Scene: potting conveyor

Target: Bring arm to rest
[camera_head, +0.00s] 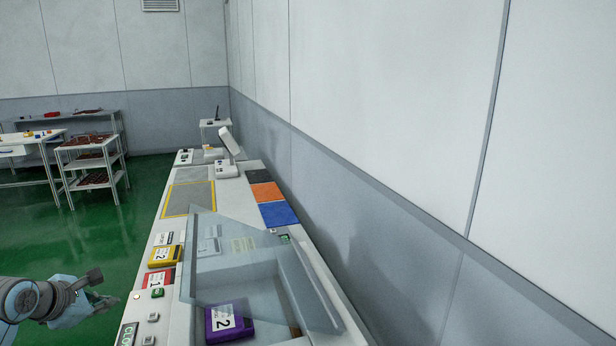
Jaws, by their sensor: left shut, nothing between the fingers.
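My left gripper (100,301) comes in at the lower left, over the green floor just left of the workbench. Its fingers are shut with nothing held, and it is apart from the bench. My right gripper is out of view. The workbench (150,265) runs away from me along the wall.
On the bench are a yellow box (162,255), a red box (158,279) and, behind a tilted clear cover (260,270), a purple box (230,323). Black, orange and blue mats (279,214) lie further back. A shelf cart (92,160) stands far left. Open green floor (100,230) lies between.

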